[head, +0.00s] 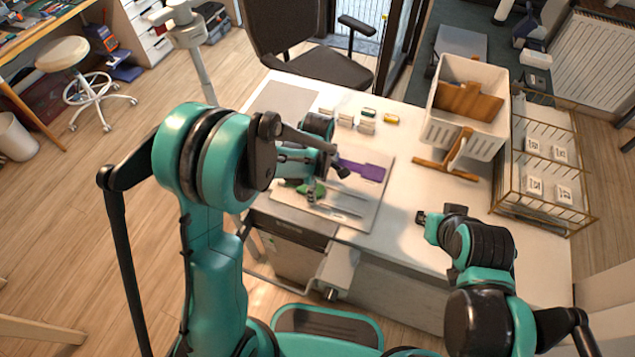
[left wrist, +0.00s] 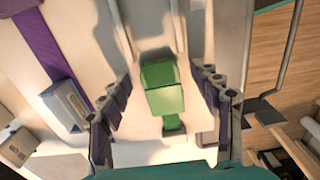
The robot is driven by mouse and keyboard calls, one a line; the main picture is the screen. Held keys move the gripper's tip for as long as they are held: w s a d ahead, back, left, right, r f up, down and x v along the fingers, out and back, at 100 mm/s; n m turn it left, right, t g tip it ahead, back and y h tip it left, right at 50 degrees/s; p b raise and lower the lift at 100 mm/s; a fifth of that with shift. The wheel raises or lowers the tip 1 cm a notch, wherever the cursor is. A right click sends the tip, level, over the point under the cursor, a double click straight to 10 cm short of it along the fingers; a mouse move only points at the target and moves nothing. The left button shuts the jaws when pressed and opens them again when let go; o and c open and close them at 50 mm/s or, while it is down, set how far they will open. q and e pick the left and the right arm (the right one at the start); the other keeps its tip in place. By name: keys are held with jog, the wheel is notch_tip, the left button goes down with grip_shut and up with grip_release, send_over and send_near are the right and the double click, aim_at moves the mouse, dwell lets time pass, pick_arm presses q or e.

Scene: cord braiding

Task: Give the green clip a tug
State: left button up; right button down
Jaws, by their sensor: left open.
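The green clip (left wrist: 163,88) is a small block in the middle of the left wrist view. It also shows on the work board in the head view (head: 318,189), partly hidden by my left gripper. My left gripper (head: 327,180) is over the board with its fingers spread. In the left wrist view its fingers stand on both sides of the clip, with gaps visible. A purple strip (head: 364,171) lies on the board (head: 352,218). My right gripper (head: 421,217) is over the right part of the table, away from the clip; its opening is too small to judge.
Several small blocks (head: 367,125) stand behind the board. A white crate (head: 455,138) with brown pieces and a wire rack (head: 540,200) stand at the right. A grey block (left wrist: 66,104) lies by the purple strip. The table between board and crate is clear.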

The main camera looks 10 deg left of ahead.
pick_arm(q)
jog(key=c, duration=1.3)
jog(key=shift+d, duration=0.1)
jog(key=shift+f, duration=0.1)
dwell(0.4)
jog(key=o, duration=1.6)
